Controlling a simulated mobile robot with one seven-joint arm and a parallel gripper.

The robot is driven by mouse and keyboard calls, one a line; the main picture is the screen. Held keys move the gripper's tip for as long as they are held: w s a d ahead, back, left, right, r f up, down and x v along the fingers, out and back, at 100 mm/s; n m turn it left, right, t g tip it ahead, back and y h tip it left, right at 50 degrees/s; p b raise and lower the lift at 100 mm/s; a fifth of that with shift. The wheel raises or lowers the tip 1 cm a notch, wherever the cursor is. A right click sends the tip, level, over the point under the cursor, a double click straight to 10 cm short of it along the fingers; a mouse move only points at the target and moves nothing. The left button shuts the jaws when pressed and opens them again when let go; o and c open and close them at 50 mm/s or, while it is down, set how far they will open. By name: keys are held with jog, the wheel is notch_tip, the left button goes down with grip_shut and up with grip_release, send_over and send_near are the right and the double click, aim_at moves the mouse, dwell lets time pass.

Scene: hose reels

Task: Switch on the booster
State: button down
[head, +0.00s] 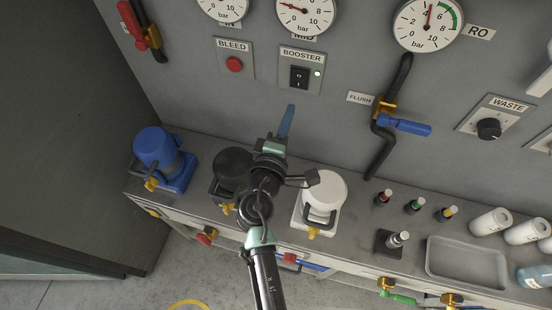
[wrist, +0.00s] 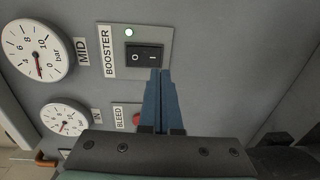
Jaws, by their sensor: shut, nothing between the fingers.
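The booster switch (head: 299,77) is a black rocker on a grey plate under a BOOSTER label (head: 302,56). In the wrist view the rocker (wrist: 144,57) shows a round mark at left and a bar mark at right, and the lamp (wrist: 129,32) is bright. My gripper (head: 289,108) has its blue fingers shut together and empty. In the wrist view the fingertips (wrist: 161,72) lie at the rocker's lower right edge. I cannot tell whether they touch it.
A red BLEED button (head: 234,65) is left of the switch, partly behind my fingers in the wrist view (wrist: 136,119). Gauges line the panel above. A blue-handled flush valve (head: 402,125) is to the right. Blue (head: 160,152), black (head: 232,164) and white (head: 322,192) canisters stand on the shelf below.

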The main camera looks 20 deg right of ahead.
jog(key=s+a+f+b, duration=0.1)
jog(key=s+a+b, duration=0.1)
jog(key=s+a, duration=0.2)
jog(key=shift+s+a+f, duration=0.15)
jog(key=shift+s+f, duration=0.05)
jog(key=shift+s, duration=0.9)
jog(key=shift+s, duration=0.1)
jog(key=w+a+r+m+t+y, duration=0.1)
jog(key=w+r+m+t, duration=0.25)
jog(key=r, duration=1.05)
jog(key=w+a+r+m+t+y, duration=0.1)
jog(key=w+a+r+m+t, duration=0.3)
jog(key=r, duration=1.1)
jog(key=s+a+r+m+t+y, duration=0.1)
jog(key=s+r, duration=0.3)
jog(key=r, duration=0.4)
jog(key=s+a+r+m+t+y, duration=0.1)
jog(key=s+r+y, duration=0.3)
jog(key=r, duration=0.4)
jog(key=s+a+r+m+t+y, duration=0.1)
jog(key=s+a+r+t+y, duration=0.1)
jog(key=r, duration=0.6)
jog(key=shift+s+a+r+m+t+y, duration=0.15)
jog(key=shift+s+a+m+t+y, duration=0.2)
jog(key=shift+s+a+t, duration=0.7)
